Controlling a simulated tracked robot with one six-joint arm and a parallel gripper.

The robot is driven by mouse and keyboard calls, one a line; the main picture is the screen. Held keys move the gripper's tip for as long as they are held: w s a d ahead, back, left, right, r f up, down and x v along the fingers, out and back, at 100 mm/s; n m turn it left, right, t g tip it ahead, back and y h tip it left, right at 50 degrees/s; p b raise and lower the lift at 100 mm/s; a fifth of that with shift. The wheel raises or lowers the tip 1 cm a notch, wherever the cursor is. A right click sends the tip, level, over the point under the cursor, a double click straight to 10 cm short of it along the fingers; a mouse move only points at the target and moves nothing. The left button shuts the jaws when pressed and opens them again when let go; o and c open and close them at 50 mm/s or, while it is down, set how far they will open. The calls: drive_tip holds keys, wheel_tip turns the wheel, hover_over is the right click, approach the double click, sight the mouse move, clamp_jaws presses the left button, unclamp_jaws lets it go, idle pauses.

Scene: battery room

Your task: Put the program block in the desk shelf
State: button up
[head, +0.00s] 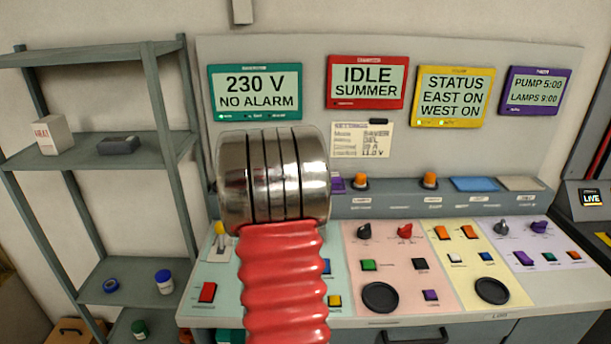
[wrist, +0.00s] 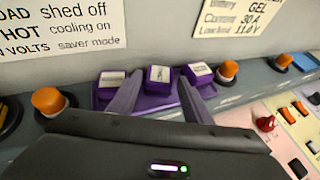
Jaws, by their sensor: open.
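In the wrist view, three purple blocks with white labels stand in a row on a purple tray: a left block (wrist: 110,82), a middle block (wrist: 158,78) and a right block (wrist: 201,72). The labels are too small to read, so I cannot tell which is the program block. The purple tray (wrist: 97,103) sits on the desk's raised grey ledge (wrist: 55,145). My gripper (wrist: 160,84) is open, its fingers on either side of the middle block; contact is unclear. In the head view my arm hides the gripper and most of the tray.
A grey metal rack (head: 75,150) on the left holds a white box (head: 52,135), a dark item (head: 118,145) and jars. Orange buttons (wrist: 48,101) flank the tray. A blue pad (head: 475,184) lies on the ledge at right. The sloped desk is full of switches.

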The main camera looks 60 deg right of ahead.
drive_tip(key=v, duration=0.7)
drive_tip(key=shift+a, duration=0.15)
drive_tip(key=shift+s, duration=0.1)
idle(0.5)
drive_tip(key=w+a+r+m+t+y, duration=0.15)
drive_tip(key=a+m, duration=0.35)
drive_tip(key=a, duration=0.8)
drive_tip(key=w+a+r+m+t+y, duration=0.15)
drive_tip(key=a+m, duration=0.35)
drive_tip(key=a, duration=0.7)
drive_tip(key=s+a+f+m+y, duration=0.1)
drive_tip(key=s+a+m+y, duration=0.1)
drive_tip(key=a, duration=0.9)
drive_tip(key=s+a+f+m+t+y, duration=0.1)
drive_tip(key=s+a+f+m+y, duration=0.1)
drive_tip(key=a, duration=0.9)
drive_tip(key=s+a+f+m+y, duration=0.1)
drive_tip(key=s+a+m+y, duration=0.3)
drive_tip(key=a, duration=0.7)
drive_tip(key=shift+a+f+m+t+y, duration=0.25)
drive_tip(key=shift+a+m+t+y, duration=0.15)
drive_tip(key=shift+y, duration=0.5)
